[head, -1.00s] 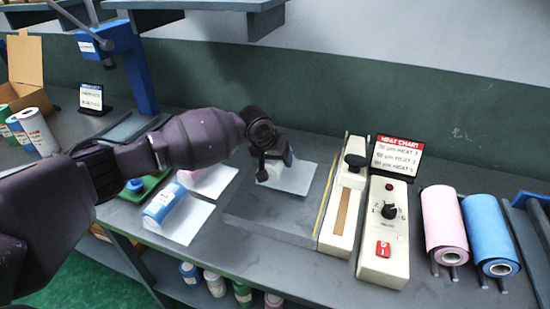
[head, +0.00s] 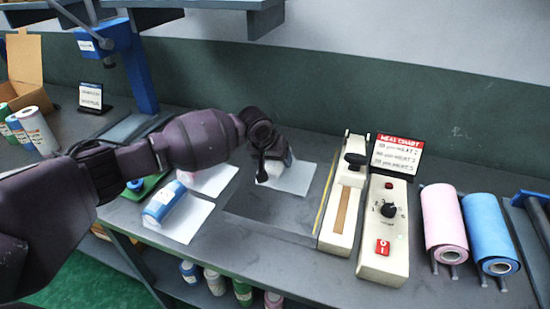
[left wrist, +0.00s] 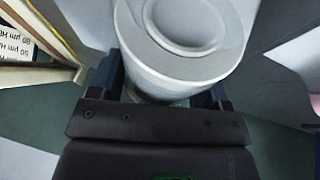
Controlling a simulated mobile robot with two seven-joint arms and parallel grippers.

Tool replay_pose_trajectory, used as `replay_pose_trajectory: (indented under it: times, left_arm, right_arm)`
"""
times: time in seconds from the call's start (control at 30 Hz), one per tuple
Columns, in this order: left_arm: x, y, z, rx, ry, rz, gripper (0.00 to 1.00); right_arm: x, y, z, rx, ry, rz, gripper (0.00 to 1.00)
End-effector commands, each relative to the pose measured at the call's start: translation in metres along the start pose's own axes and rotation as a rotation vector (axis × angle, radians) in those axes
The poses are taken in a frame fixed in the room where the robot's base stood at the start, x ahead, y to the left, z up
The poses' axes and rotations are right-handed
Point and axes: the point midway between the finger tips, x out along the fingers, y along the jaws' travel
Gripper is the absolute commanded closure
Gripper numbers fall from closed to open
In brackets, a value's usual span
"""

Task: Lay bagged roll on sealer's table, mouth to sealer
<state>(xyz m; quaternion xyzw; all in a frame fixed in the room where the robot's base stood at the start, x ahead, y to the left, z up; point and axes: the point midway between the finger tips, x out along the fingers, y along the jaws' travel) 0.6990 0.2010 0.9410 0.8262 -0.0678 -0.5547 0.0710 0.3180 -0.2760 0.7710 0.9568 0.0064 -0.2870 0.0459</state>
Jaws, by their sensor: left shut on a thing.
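My left gripper (head: 270,158) is shut on a white roll, whose round pale end (left wrist: 190,30) shows between the two fingers in the left wrist view. The clear-white bag (head: 294,179) around the roll spreads flat to the right, its loose end toward the sealer (head: 340,213). The roll is at the back of the sealer's grey table (head: 262,215); the gripper hides most of it, and I cannot tell whether it touches the table. My right gripper is not in view.
Blue (head: 165,202) and pink (head: 195,177) bagged rolls lie left of the table. A control box (head: 383,250), a heat chart (head: 397,156) and pink (head: 444,222) and blue (head: 490,235) film rolls stand to the right. The table's front part is clear.

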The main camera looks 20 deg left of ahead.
Motion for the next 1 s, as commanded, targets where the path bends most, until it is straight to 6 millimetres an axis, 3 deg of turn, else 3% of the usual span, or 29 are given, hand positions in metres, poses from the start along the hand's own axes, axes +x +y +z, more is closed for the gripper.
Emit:
replay_pose_trajectory:
  times: [0.17,0.2,0.37,0.67,1.0]
  left_arm:
    - [0.002,0.0,0.001,0.0,0.001,0.001,0.62]
    - [0.002,0.0,0.001,0.001,0.002,0.001,0.25]
    - [0.002,0.0,0.001,0.0,0.001,0.001,0.0]
    - [0.003,-0.001,0.001,0.0,-0.001,0.0,0.0]
    - [-0.052,0.0,0.0,0.002,0.004,0.002,0.0]
  right_arm:
    - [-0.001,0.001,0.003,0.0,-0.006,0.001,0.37]
    - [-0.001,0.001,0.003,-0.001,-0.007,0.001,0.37]
    - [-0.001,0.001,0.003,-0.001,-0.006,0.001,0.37]
    - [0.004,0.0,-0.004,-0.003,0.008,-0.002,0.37]
    - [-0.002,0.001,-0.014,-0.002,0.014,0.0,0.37]
